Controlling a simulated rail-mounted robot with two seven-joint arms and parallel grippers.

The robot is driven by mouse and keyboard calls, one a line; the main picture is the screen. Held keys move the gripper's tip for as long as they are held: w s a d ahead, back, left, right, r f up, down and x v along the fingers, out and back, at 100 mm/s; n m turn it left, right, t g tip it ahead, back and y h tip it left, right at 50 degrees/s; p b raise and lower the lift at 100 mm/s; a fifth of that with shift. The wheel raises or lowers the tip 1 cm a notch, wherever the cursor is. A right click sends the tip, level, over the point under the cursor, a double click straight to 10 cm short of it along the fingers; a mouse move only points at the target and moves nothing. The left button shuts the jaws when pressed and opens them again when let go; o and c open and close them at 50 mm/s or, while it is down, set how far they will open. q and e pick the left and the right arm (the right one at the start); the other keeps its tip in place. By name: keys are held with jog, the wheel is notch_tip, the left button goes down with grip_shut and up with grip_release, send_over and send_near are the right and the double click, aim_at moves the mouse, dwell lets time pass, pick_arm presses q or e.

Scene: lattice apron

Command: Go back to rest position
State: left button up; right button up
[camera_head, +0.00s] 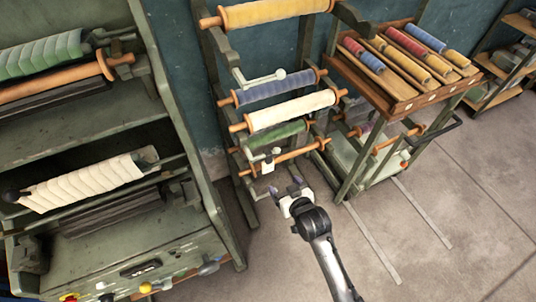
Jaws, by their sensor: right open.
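My right gripper (284,193) is in the lower middle of the head view, its arm coming up from the bottom edge. Its jaws are open and I see nothing between them. It is just below and in front of the lowest wooden roller (290,157) of the roll rack, apart from it as far as I can tell. My left gripper is not in view.
The rack holds yellow (275,12), blue (272,88), cream (290,110) and green (276,135) rolls. A green machine (100,95) with a cream roll (85,182) stands left. A cart with a wooden tray (405,106) of colored rolls stands right. Floor (450,220) at lower right is mostly clear.

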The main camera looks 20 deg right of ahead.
jog(key=s+d+f+n+g+p, duration=0.15)
jog(key=s+g, duration=0.85)
jog(key=s, duration=2)
notch_tip(320, 180, up, 33)
jog(key=p, duration=3.3)
jog(key=shift+w+h, duration=0.3)
jog(key=shift+w, duration=0.05)
